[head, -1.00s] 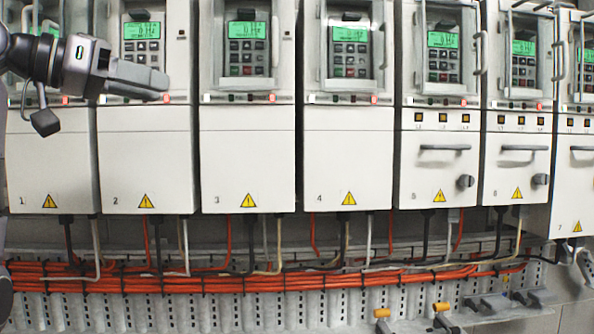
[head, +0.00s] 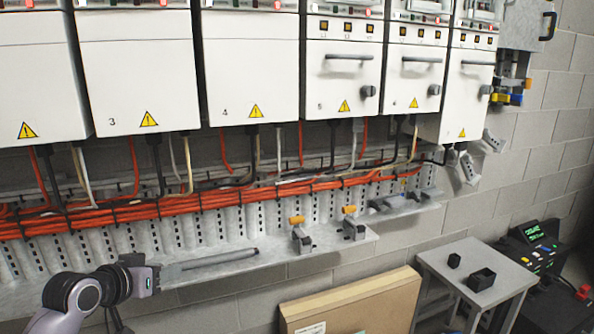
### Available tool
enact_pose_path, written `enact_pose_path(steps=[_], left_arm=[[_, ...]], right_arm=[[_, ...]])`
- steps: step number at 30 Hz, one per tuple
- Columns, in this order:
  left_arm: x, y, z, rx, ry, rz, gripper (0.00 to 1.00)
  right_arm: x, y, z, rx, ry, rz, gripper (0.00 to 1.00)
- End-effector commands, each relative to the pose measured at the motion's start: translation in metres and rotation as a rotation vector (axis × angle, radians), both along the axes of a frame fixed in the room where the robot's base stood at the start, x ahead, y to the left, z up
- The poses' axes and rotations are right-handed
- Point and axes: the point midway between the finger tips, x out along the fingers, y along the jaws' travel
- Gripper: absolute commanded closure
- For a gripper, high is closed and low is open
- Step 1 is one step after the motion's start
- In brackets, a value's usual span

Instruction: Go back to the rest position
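My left gripper (head: 220,260) comes in from the lower left in the head view and points right, in front of the grey metal ledge under the cabinets. Its grey fingers blend with the ledge, so I cannot tell if they are open or shut. I see no object clearly held in it. My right gripper is not in view.
White drive cabinets (head: 137,75) line the wall above orange cables (head: 180,205). The ledge carries orange-topped clamps (head: 302,235). At the lower right stand a cardboard box (head: 350,305), a small grey table (head: 470,265) with black boxes (head: 482,279), and a black device (head: 535,250).

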Motion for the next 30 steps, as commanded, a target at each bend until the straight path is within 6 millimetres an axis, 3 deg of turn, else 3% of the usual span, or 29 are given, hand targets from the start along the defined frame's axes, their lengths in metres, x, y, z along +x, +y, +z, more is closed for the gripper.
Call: enact_pose_path(steps=[1, 6, 15, 19, 24, 30], left_arm=[[-0.012, -0.006, -0.028, 0.007, 0.018, 0.002, 0.63], [-0.055, -0.021, -0.099, 0.042, 0.043, 0.011, 0.63], [-0.157, -0.045, -0.195, 0.099, 0.083, 0.018, 0.63], [-0.207, -0.055, -0.223, 0.124, 0.098, 0.017, 0.63], [-0.266, -0.065, -0.244, 0.153, 0.112, 0.013, 0.63], [-0.304, -0.071, -0.251, 0.174, 0.118, 0.009, 0.63]], right_arm=[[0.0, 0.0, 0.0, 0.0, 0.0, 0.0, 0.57], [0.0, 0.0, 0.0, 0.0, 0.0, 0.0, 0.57], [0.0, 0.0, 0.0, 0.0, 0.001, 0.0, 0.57], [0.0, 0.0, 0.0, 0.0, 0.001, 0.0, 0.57], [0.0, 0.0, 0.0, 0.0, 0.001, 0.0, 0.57], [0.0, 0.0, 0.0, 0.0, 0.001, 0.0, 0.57]])
